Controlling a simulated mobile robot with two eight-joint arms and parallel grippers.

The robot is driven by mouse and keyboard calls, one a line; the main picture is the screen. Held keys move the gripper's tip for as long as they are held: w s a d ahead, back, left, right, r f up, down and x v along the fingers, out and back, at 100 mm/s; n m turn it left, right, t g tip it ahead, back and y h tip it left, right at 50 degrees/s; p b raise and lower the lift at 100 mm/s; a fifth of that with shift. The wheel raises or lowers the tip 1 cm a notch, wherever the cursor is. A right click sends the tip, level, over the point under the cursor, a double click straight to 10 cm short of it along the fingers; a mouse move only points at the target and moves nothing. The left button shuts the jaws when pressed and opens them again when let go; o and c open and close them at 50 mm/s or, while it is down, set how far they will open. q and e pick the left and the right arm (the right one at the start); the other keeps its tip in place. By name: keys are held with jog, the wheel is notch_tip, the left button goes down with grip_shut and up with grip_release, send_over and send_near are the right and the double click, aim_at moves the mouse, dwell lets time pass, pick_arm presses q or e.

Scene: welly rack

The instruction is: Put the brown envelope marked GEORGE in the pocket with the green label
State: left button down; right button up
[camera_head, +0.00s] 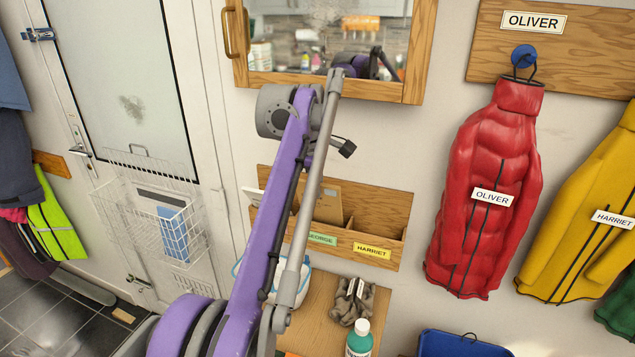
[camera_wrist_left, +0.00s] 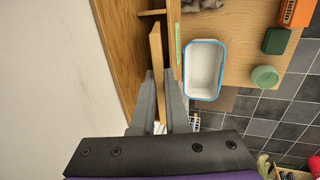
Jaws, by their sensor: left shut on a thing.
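The brown envelope (camera_head: 328,203) shows in the head view behind the front board of the wooden letter rack (camera_head: 398,205), above the green label (camera_head: 322,239) that reads GEORGE. My arm hides its left part, and its marking cannot be read. In the left wrist view the envelope (camera_wrist_left: 156,60) is edge-on, between the rack's back board and the front board with the green label (camera_wrist_left: 178,45). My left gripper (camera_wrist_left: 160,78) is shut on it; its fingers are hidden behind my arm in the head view. How deep the envelope sits is unclear. My right gripper is not in view.
A yellow HARRIET label (camera_head: 372,251) marks the pocket on the right. A white paper (camera_head: 253,196) sticks out at the rack's left. Below are a shelf with grey gloves (camera_head: 352,302), a green bottle (camera_head: 360,338) and a white tub (camera_wrist_left: 205,70). A mirror cabinet hangs above.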

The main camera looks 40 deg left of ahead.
pick_arm(q)
jog(key=c, duration=0.8)
grip_release()
jog(key=shift+c, duration=0.2)
jog(key=p+v, duration=0.3)
jog(key=v, duration=0.7)
jog(key=shift+r, duration=0.4)
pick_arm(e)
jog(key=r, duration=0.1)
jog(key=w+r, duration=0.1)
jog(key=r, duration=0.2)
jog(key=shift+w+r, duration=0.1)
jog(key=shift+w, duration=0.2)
pick_arm(q)
jog(key=shift+s, duration=0.15)
